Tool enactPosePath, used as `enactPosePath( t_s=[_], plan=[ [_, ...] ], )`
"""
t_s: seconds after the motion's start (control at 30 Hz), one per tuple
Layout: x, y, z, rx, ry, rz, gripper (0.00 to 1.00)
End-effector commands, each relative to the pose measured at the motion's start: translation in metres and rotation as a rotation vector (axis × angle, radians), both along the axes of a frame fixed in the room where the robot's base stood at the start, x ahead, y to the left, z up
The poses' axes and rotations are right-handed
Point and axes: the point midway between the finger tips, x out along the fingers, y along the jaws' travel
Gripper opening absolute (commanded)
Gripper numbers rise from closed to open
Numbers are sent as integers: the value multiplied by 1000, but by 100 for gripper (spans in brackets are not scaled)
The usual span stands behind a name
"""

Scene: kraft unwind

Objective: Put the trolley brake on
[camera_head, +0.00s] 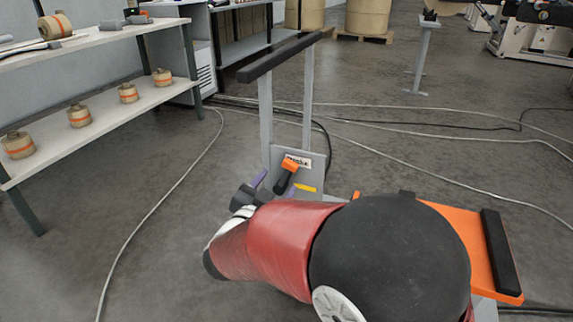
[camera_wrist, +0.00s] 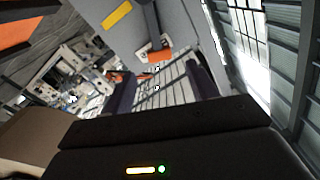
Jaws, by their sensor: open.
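The trolley has an orange deck (camera_head: 455,225), grey uprights (camera_head: 266,120) and a black push bar (camera_head: 278,57). A grey plate (camera_head: 316,165) between the uprights carries a white label and a yellow sticker (camera_head: 306,188). The brake lever (camera_head: 290,168), dark with an orange end, slants across the plate. The lever also shows in the wrist view (camera_wrist: 159,56). My gripper (camera_head: 277,186) is open just in front of the plate, its purple fingers apart. In the wrist view the lever's orange end appears between and beyond my fingertips (camera_wrist: 160,85). Whether they touch it I cannot tell.
A shelf bench (camera_head: 110,112) with several tape rolls stands at the left. Cables (camera_head: 165,195) run over the floor around the trolley. A grey stand (camera_head: 422,60) and machinery (camera_head: 540,40) are farther back. My arm hides part of the deck.

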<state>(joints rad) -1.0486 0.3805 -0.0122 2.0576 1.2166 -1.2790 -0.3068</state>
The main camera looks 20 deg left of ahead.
Motion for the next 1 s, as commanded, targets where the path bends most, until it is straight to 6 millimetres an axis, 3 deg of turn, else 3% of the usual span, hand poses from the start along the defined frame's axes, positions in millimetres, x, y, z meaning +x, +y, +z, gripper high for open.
enactPosePath(
  t_s=[0.4, 0.8, 1.0],
  plan=[
    [62, -6, 1, 1, -2, -2, 58],
    [74, -7, 1, 2, 0, 0, 58],
    [73, -7, 1, 2, 0, 0, 35]
  ],
)
